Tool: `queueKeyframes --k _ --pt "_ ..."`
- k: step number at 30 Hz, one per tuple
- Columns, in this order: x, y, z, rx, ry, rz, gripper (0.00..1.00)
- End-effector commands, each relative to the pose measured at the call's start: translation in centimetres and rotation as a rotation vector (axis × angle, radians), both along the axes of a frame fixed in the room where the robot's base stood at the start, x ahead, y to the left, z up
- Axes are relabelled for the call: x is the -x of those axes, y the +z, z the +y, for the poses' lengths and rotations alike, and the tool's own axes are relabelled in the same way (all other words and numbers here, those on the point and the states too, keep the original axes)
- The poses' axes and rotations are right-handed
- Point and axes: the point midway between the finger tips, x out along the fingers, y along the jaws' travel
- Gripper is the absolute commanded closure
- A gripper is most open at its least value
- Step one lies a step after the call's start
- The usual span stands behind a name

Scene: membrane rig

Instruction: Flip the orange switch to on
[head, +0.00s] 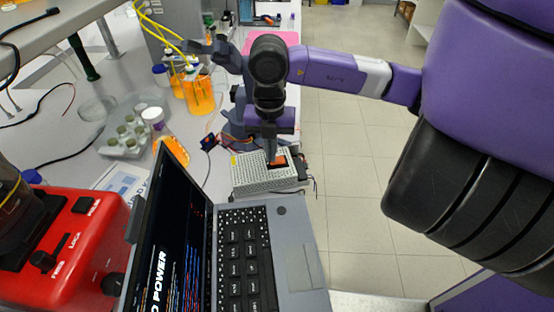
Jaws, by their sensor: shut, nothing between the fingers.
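The orange switch (280,161) sits on the top of a pale perforated metal box (252,182), near the box's right part. The box stands on the bench just behind the laptop. My gripper (271,158) points down over the switch, its fingers shut with nothing between them. The fingertips are at or just above the switch's left side; I cannot tell whether they touch it. The gripper hides part of the switch, and the switch's on or off position is too small to tell.
An open laptop (243,250) stands in front of the box. A red device (62,246) is at the left. Orange-filled bottles (198,95), a vial tray (126,137) and loose cables lie left of my arm. Open floor (345,190) lies to the right of the bench.

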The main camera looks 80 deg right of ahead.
Motion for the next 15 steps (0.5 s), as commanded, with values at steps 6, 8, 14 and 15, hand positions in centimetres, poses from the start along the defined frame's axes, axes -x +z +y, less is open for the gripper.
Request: queueKeyframes --k 6,8,14,15 --pt "0.00 -0.34 0.00 0.000 0.000 0.000 1.00" --pt "0.00 -0.41 0.00 0.000 0.000 0.000 1.00" --pt "0.01 0.03 -0.03 0.001 0.000 0.000 1.00" --pt "0.01 0.32 -0.05 0.001 0.000 0.000 1.00"
